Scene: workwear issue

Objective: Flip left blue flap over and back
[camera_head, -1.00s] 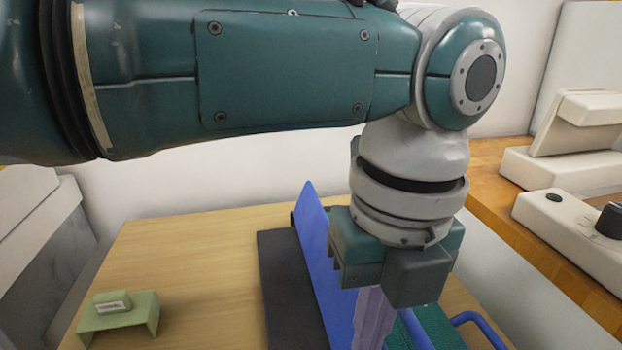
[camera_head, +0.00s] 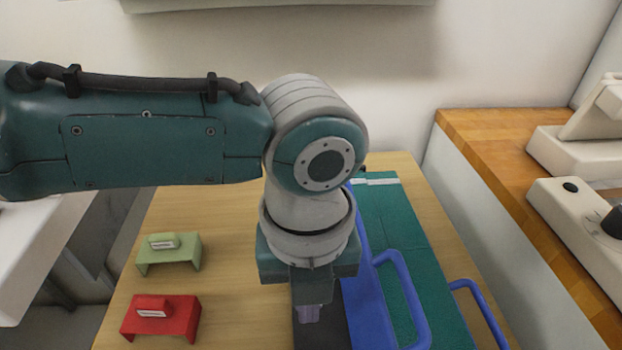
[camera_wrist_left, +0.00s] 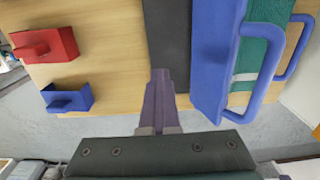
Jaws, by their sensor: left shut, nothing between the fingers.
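The blue flap (camera_head: 368,305) is a long panel with a loop handle (camera_head: 424,318) on its right side. It lies or leans over the teal board (camera_head: 405,230); its exact tilt is unclear. A dark grey strip (camera_head: 335,310) runs along its left. My left gripper (camera_head: 309,313) is shut and empty, pointing down over the strip, left of the flap and apart from it. In the left wrist view, the closed fingertips (camera_wrist_left: 160,75) show by the strip's left edge (camera_wrist_left: 167,45), with the flap (camera_wrist_left: 212,50) to the right. My right gripper is not in view.
A green block stand (camera_head: 168,252) and a red one (camera_head: 160,318) stand on the wooden table at left; a blue one (camera_wrist_left: 67,98) shows in the left wrist view. Another blue handle (camera_head: 482,312) is at right. A wooden bench (camera_head: 520,190) with white equipment lies beyond a gap.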

